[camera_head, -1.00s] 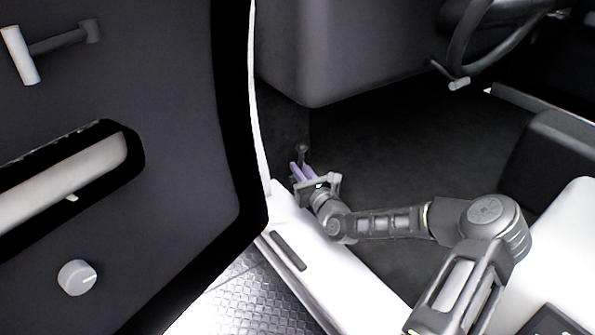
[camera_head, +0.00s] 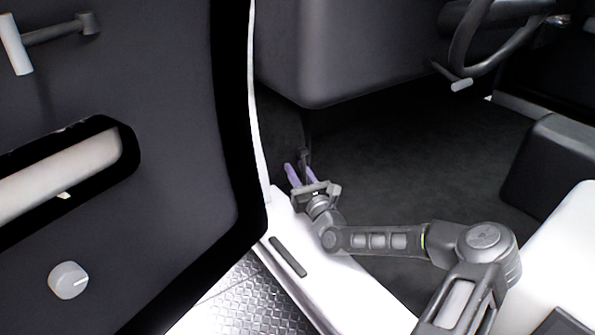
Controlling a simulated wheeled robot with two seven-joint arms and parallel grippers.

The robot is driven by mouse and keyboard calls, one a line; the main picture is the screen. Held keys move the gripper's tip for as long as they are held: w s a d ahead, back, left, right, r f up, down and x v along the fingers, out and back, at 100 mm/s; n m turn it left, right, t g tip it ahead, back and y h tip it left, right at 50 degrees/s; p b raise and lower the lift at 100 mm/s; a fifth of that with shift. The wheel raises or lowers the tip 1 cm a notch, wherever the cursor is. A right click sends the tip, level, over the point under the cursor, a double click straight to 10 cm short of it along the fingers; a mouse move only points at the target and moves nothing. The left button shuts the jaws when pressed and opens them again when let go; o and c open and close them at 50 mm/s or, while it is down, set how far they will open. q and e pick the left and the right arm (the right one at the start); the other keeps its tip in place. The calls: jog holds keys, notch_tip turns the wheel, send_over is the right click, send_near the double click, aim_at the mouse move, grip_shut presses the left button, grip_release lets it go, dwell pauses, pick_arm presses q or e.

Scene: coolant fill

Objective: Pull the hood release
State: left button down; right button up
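The hood release (camera_head: 305,155) is a small dark lever low in the footwell, at the inner side near the door sill. My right gripper (camera_head: 301,172) is at it, with its two purple fingers pointing up and away from me. The fingers stand apart, and the lever shows between or just behind their tips. I cannot tell whether they touch it. My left gripper is not in view.
The open door (camera_head: 170,180) with its handle and knob fills the left. The white sill (camera_head: 330,290) runs below my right arm. The dashboard (camera_head: 350,50) hangs above, the steering wheel (camera_head: 460,45) is at upper right, and a seat (camera_head: 565,240) is at right. Dark footwell floor (camera_head: 410,140) is clear.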

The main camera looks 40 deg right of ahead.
jog(key=shift+o, duration=0.5)
jog(key=shift+f, duration=0.1)
jog(key=p+v, duration=0.3)
jog(key=v, duration=0.4)
jog(key=shift+s+a+f, duration=0.1)
jog(key=shift+s+f, duration=0.15)
jog(key=shift+s, duration=0.25)
jog(key=shift+a, duration=0.1)
jog(key=s+a+r+p, duration=0.2)
jog(key=s+r+p, duration=0.2)
jog(key=s, duration=0.4)
jog(key=shift+p, duration=0.9)
jog(key=shift+d+r, duration=0.1)
jog(key=shift+r, duration=0.05)
